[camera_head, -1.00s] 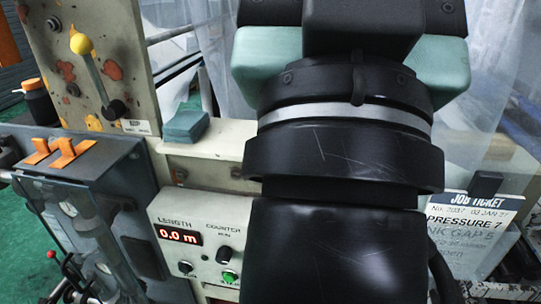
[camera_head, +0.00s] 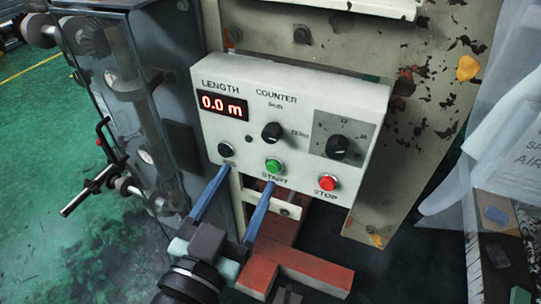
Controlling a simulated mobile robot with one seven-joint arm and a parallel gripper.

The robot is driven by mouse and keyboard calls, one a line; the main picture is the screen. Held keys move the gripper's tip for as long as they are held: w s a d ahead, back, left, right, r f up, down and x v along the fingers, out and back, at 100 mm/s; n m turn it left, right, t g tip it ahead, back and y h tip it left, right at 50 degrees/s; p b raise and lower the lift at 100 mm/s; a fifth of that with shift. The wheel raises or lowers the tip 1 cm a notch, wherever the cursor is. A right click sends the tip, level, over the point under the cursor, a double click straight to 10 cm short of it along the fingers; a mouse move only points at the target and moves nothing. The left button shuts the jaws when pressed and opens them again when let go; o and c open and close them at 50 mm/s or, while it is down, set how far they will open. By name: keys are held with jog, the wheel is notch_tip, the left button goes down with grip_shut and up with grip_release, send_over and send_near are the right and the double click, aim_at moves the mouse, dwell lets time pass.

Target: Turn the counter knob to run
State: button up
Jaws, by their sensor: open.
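The counter knob (camera_head: 271,132) is a small black knob on the cream control box, below the word COUNTER. RUN is printed above it and ZERO to its right. A pale mark shows on the knob, but I cannot tell exactly which way it points. The red length display (camera_head: 222,106) reads 0.0 m. My gripper (camera_head: 248,174) is open, with two blue fingers spread apart and nothing between them. Its fingertips appear below the knob in the picture, near the box's lower edge, and are apart from the knob.
The green START button (camera_head: 273,166) sits just under the knob, with the red STOP button (camera_head: 327,183) to its right. A dial knob (camera_head: 338,147) with a numbered scale is at right. Another black knob (camera_head: 227,150) is at lower left. A metal crank handle (camera_head: 92,184) stands out at left.

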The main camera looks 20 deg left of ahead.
aim_at(269, 139)
jog(key=w, duration=0.4)
jog(key=w+f+p, duration=0.1)
jog(key=w, duration=0.3)
jog(key=w+a+p, duration=0.1)
jog(key=w, duration=0.3)
jog(key=shift+w+f, duration=0.15)
jog(key=shift+f, duration=0.15)
grip_shut()
